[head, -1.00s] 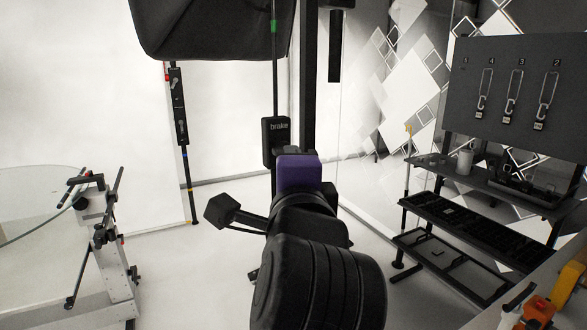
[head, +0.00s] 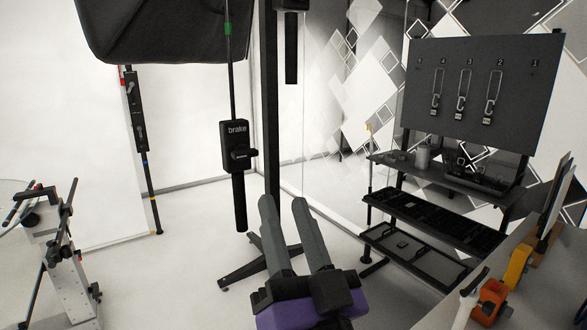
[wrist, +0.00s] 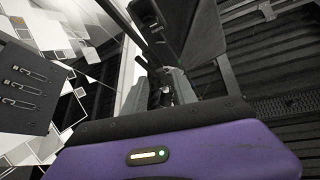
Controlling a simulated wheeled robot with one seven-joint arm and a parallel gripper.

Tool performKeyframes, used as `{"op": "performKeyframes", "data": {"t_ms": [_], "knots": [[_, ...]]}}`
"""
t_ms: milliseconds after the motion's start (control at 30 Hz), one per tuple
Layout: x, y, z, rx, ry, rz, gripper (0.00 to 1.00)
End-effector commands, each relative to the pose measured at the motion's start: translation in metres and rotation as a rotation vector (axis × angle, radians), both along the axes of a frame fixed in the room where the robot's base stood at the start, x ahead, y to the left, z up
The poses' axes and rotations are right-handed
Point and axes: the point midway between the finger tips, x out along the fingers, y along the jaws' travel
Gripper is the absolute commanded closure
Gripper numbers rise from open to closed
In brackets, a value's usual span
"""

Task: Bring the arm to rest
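My gripper (head: 283,205) is low in the middle of the head view. Its two grey fingers point up and away from me and stand apart, with nothing seen between them. The purple gripper body is at the bottom edge of the picture. In the wrist view the fingers (wrist: 158,88) also show, with a gap between them. The rest of my arm is out of the head view.
A black brake box (head: 236,146) hangs on a pole beyond my fingers. A dark board (head: 480,60) with hanging clips stands above black shelves (head: 445,219). Orange (head: 489,300) and yellow (head: 517,265) items are on the right bench. Pale floor shows at left.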

Motion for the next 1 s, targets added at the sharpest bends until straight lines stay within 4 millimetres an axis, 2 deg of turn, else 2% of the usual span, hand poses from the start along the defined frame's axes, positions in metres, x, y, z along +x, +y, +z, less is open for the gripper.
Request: {"op": "performKeyframes", "data": {"t_ms": [33,267,467,700,1000], "knots": [[-0.007,-0.009,-0.02,-0.062,-0.007,-0.018,0.66],[-0.046,-0.046,-0.091,-0.276,-0.028,-0.076,0.66],[-0.088,-0.083,-0.151,-0.414,0.013,-0.114,0.66],[-0.151,-0.128,-0.213,-0.516,0.128,-0.158,0.66],[-0.242,-0.175,-0.276,-0.539,0.383,-0.223,0.66]]}}
